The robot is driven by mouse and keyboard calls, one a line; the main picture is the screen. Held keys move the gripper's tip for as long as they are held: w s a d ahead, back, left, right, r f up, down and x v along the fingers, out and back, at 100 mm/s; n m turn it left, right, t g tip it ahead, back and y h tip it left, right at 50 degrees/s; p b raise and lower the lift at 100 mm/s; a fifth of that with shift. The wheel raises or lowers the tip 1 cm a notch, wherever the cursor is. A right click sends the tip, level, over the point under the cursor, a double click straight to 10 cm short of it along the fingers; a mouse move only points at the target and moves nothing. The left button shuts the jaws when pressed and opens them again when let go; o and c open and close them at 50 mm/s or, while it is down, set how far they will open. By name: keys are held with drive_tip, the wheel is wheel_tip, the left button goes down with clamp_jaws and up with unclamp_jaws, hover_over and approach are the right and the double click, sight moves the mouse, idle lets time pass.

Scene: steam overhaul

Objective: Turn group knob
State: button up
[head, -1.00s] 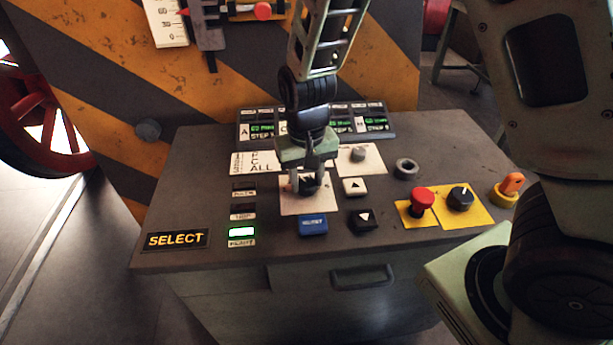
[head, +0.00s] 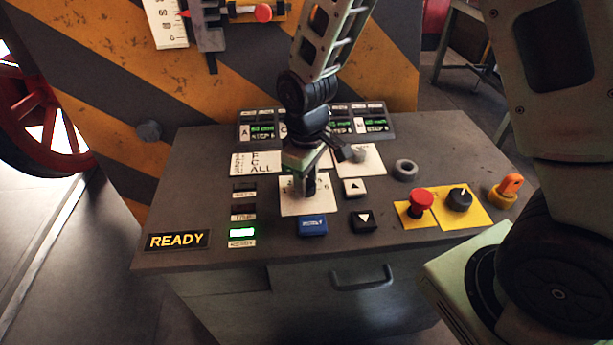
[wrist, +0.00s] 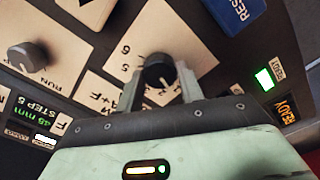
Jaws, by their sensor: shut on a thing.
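The group knob is a black rotary knob on a cream label plate (head: 322,206) in the middle of the console. In the wrist view the knob (wrist: 158,72) sits between my fingers. My gripper (head: 303,187) reaches down onto it and is shut on it, and it also shows in the wrist view (wrist: 160,84). In the head view the gripper hides most of the knob. Its exact pointer setting is hard to read. A display (head: 177,240) at the front left of the console reads READY.
A blue button (head: 313,226) lies just in front of the knob. Up and down arrow buttons (head: 355,187) are to its right. Farther right are a red mushroom button (head: 421,199), a black selector (head: 459,199) and an orange key switch (head: 509,188). A grey knob (head: 358,154) is behind.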

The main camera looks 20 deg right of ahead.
idle(0.4)
drive_tip(key=o, duration=1)
drive_tip(key=shift+r, duration=0.1)
wheel_tip(320, 180, up, 17)
drive_tip(key=shift+r+b, duration=0.15)
drive_tip(key=shift+b, duration=0.15)
drive_tip(key=shift+y, duration=0.3)
drive_tip(key=s+a+f, duration=0.1)
drive_tip(key=s+a, duration=0.1)
drive_tip(key=s, duration=0.4)
drive_tip(key=s+a+f, duration=0.2)
drive_tip(key=s, duration=0.5)
drive_tip(key=s+a+f, duration=0.2)
drive_tip(key=s, duration=0.5)
drive_tip(key=shift+s+a, duration=0.1)
drive_tip(key=shift+a, duration=0.05)
